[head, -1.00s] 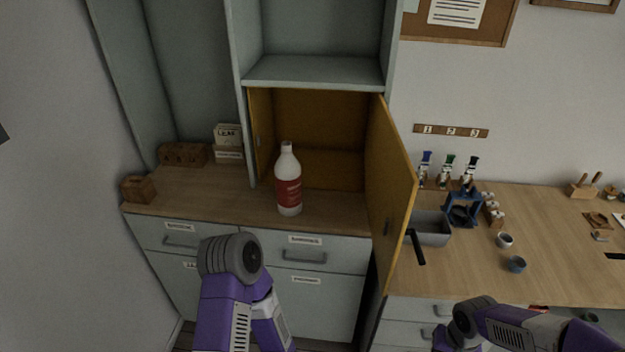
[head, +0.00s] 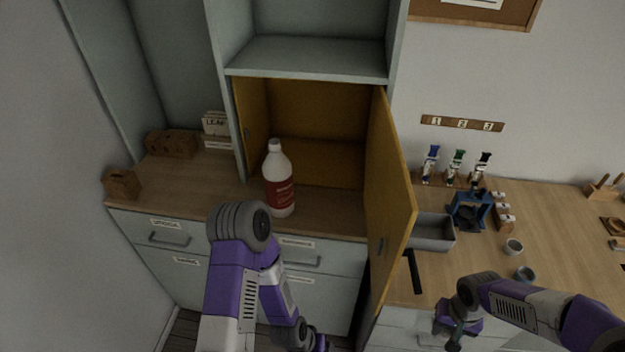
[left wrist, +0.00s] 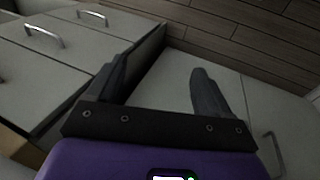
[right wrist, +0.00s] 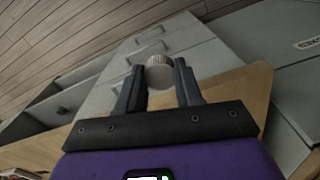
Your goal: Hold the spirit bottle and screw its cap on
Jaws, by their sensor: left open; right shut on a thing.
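The spirit bottle (head: 280,185), white with a red label, stands upright on the wooden counter in front of the open cupboard. Its narrow white neck points up; the mouth is too small to make out. My right gripper (right wrist: 160,85) is shut on a round white ridged cap (right wrist: 159,71), held between the fingertips. In the head view the right gripper (head: 452,338) is low at the right, in front of the drawers and far from the bottle. My left gripper (left wrist: 160,80) is open and empty, low in front of the cabinet and below the bottle.
The yellow cupboard door (head: 391,200) stands open to the right of the bottle. A grey tray (head: 432,232) and a blue stand (head: 468,211) are on the right worktop. Wooden blocks (head: 172,144) sit on the left counter. Counter around the bottle is clear.

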